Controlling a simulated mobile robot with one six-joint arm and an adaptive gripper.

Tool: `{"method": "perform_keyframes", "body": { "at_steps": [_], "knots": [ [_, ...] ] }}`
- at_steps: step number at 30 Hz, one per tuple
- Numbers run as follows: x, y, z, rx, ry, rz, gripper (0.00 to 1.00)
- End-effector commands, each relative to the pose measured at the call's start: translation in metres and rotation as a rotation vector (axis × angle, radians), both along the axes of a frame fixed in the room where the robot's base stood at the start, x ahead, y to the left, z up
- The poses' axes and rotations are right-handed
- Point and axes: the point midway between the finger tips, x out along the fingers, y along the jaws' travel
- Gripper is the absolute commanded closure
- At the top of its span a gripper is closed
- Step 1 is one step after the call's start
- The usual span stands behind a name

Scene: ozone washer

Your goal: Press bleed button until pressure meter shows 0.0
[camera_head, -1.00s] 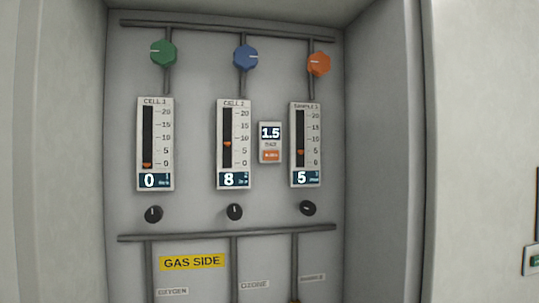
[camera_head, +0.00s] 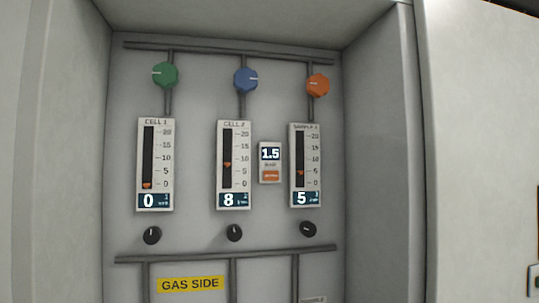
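The pressure meter (camera_head: 271,154) is a small white unit between the Cell 2 and Sample gauges, and its dark display reads 1.5. An orange button (camera_head: 271,176) sits on the lower part of the same unit. Its lettering is too small to read with certainty. My gripper is not in view.
Gauges for Cell 1 (camera_head: 155,165), Cell 2 (camera_head: 234,165) and Sample (camera_head: 306,165) read 0, 8 and 5. Green (camera_head: 165,75), blue (camera_head: 246,79) and orange (camera_head: 318,85) knobs sit above; black knobs sit below. Recess walls flank the panel. A yellow GAS SIDE label (camera_head: 190,284) is underneath.

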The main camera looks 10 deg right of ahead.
Motion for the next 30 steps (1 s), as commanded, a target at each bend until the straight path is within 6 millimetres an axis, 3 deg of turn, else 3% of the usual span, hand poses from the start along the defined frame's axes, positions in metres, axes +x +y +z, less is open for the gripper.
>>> {"method": "perform_keyframes", "body": {
  "at_steps": [3, 30],
  "knots": [
    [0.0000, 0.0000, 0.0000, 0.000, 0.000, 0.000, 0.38],
    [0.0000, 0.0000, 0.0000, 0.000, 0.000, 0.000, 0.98]
  ]
}}
